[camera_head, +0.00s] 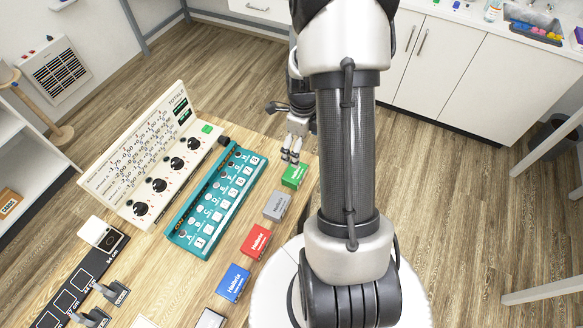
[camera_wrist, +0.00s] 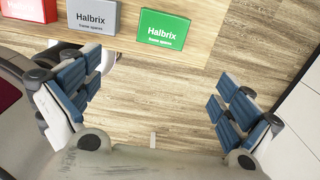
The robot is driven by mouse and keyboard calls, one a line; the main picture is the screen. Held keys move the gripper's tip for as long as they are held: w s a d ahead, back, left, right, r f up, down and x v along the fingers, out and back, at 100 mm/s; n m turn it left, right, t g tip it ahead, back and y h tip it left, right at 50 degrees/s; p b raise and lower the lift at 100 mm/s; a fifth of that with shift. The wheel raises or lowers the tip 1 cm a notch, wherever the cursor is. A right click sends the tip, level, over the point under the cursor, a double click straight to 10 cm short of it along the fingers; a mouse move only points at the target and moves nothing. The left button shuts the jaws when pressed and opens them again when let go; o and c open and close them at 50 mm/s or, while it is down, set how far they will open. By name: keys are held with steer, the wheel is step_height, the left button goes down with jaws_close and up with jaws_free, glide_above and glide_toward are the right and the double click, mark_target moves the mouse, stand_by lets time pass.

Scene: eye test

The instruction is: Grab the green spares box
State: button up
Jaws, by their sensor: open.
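The green spares box (camera_head: 295,175) lies at the right edge of the wooden table, at the far end of a row of boxes. It also shows in the wrist view (camera_wrist: 163,29) at the top, with "Halbrix" and "frame spares" printed on it. My gripper (camera_head: 291,149) is just beyond the green box in the head view. In the wrist view my gripper (camera_wrist: 158,98) is open, its blue-padded fingers wide apart with only floor seen between them. The green box is outside the fingers, above them in that picture.
A grey box (camera_head: 277,206), a red box (camera_head: 256,241) and a blue box (camera_head: 233,283) continue the row. A teal tray (camera_head: 180,238) and a white dial panel (camera_head: 140,212) stand to the left. White cabinets (camera_head: 480,75) stand behind; open floor lies past the table edge.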

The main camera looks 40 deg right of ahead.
steer(key=b, duration=0.3)
glide_above(295, 172)
steer(key=s, duration=0.1)
steer(key=f, duration=1)
steer(key=shift+s+d+f, duration=0.1)
steer(key=shift+d+f, duration=0.2)
steer(key=shift+d, duration=0.05)
steer(key=f, duration=0.1)
steer(key=w+f+b, duration=0.1)
steer(key=f, duration=0.1)
steer(key=f+b, duration=0.1)
steer(key=shift+w+a+f, duration=0.15)
steer(key=shift+a+f, duration=0.1)
steer(key=shift+a, duration=0.1)
steer(key=shift+f, duration=0.45)
steer(key=shift+r, duration=0.1)
steer(key=shift+c, duration=0.2)
steer(key=c, duration=1.1)
steer(key=shift+r, duration=0.1)
steer(key=shift+c, duration=0.2)
